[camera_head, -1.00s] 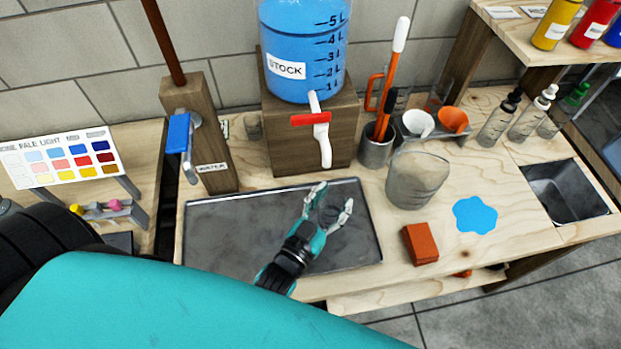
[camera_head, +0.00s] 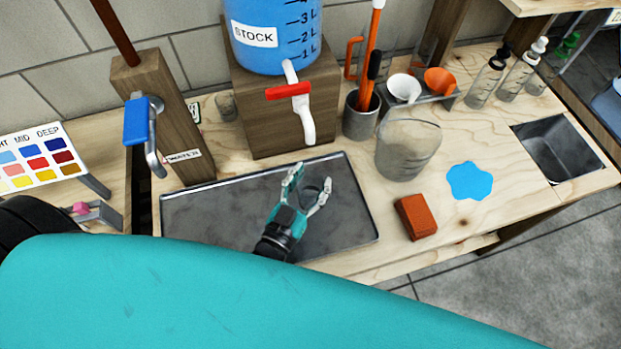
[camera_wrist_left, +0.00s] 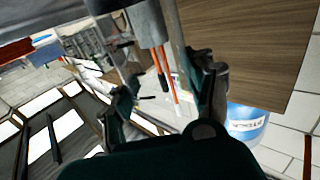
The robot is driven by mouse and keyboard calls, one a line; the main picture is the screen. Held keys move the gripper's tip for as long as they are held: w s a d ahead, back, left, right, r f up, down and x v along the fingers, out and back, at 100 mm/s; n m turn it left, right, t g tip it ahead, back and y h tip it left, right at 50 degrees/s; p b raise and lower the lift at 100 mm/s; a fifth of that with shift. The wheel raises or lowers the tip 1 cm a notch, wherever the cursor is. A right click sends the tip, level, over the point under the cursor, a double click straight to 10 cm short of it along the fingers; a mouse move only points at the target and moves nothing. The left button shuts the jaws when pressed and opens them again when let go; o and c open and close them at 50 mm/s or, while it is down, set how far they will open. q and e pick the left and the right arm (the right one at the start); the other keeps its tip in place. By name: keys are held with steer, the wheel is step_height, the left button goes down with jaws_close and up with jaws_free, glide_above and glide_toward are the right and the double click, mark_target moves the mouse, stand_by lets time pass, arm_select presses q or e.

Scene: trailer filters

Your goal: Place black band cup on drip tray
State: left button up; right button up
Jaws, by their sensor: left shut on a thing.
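The drip tray (camera_head: 212,222) is a wide dark grey metal tray with a raised rim, lying on the bench below the stock tank. My left gripper (camera_head: 311,177) is over its right half, with its fingers around a small see-through cup (camera_head: 313,190). I cannot make out a black band on this cup, nor whether its base touches the tray. In the left wrist view the two fingers of the left gripper (camera_wrist_left: 162,92) show with a faint clear shape between them. My right gripper is not in view.
The blue stock tank (camera_head: 272,38) with a red-handled tap (camera_head: 288,91) stands behind the tray on a wooden block (camera_head: 250,115). A wooden water post (camera_head: 172,135) stands at left.

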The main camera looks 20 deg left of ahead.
arm_select(q)
steer(key=o, duration=0.6)
steer(key=shift+f, duration=0.1)
steer(key=shift+c, duration=0.2)
steer(key=o, duration=0.5)
steer(key=shift+w, duration=0.15)
steer(key=shift+s, duration=0.4)
steer(key=s, duration=0.2)
steer(key=s+b, duration=0.1)
steer(key=s+a, duration=0.1)
steer(key=s, duration=0.1)
steer(key=shift+s, duration=0.3)
steer(key=shift+s+b, duration=0.3)
steer(key=shift+s, duration=0.2)
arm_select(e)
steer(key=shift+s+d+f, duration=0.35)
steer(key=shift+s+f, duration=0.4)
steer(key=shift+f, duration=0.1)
